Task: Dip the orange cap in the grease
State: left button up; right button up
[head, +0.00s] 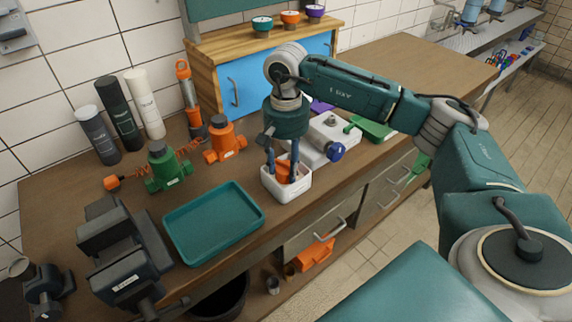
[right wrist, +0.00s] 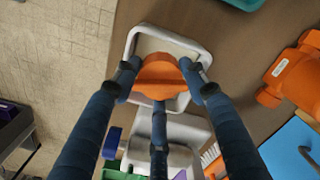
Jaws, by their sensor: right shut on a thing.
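My right gripper (head: 281,163) points down over a small white square tub (head: 287,189) on the workbench. Its blue fingers are shut on the orange cap (head: 284,174), which shows between them at the tub's mouth. In the right wrist view the cap (right wrist: 158,75) sits between the fingertips, inside the outline of the tub's rim (right wrist: 132,42). Pale beige grease (right wrist: 158,46) shows in the tub beyond the cap. The cap hides part of the grease, so I cannot tell whether they touch. My left gripper is not in view.
A teal tray (head: 213,222) lies left of the tub. A green valve body (head: 167,170) and an orange one (head: 225,142) stand behind. A grey and white device with a blue knob (head: 336,151) is close on the right. A dark vice (head: 125,240) stands at left.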

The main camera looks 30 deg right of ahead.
jog(key=shift+r+p, duration=2)
jog(key=shift+r, duration=1.45)
